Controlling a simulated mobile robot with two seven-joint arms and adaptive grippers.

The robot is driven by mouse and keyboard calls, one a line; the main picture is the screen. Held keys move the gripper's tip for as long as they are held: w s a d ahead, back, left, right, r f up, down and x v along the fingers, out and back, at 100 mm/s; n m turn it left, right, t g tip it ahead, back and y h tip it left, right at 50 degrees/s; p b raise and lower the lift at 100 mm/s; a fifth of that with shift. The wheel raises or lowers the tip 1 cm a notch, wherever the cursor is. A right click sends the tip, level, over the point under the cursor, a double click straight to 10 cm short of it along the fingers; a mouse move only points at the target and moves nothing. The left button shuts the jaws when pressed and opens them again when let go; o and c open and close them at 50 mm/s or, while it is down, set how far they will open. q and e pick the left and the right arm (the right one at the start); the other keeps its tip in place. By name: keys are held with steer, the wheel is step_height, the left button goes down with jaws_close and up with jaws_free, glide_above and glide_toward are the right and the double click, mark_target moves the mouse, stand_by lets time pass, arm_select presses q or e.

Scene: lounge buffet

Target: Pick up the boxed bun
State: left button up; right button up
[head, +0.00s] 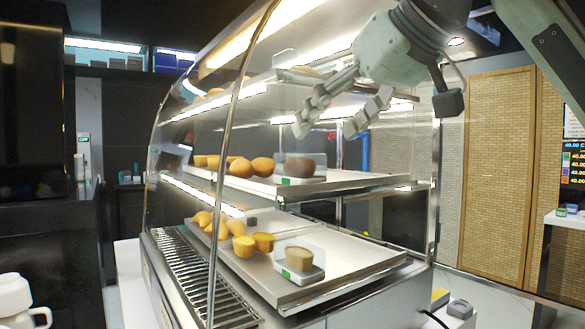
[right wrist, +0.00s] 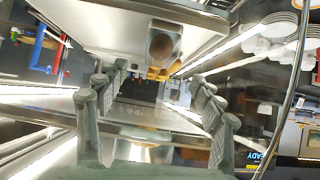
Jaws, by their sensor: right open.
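A clear box with a dark brown bun (head: 300,167) and a green label stands at the front of the middle shelf. A similar clear box with a paler bun (head: 299,258) stands on the lower shelf. Another clear box shows partly on the top shelf. My right gripper (head: 326,126) is open and empty, above and slightly right of the middle-shelf box, apart from it. In the right wrist view my open fingers (right wrist: 155,108) frame the case, and one boxed bun (right wrist: 163,45) shows beyond them on a shelf. My left gripper is not in view.
The shelves sit in a display case with curved glass and a metal post (head: 226,150). Loose buns (head: 250,167) and yellow pastries (head: 263,241) lie left of the boxes. The middle shelf (head: 365,179) is bare to the right of its box.

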steer(key=x, duration=0.3)
steer(key=p+x, duration=0.1)
steer(key=x, duration=0.1)
steer(key=shift+w+a+r, duration=0.1)
steer(key=shift+w+a, duration=0.25)
steer(key=shift+w, duration=0.1)
steer(key=shift+w+a+f, duration=0.15)
steer(key=shift+w+f, duration=0.1)
steer(key=shift+w, duration=0.05)
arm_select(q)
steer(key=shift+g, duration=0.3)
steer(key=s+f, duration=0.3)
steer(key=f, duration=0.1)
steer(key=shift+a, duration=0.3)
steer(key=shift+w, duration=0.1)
arm_select(e)
steer(key=c, duration=1.3)
steer(key=shift+r, duration=0.15)
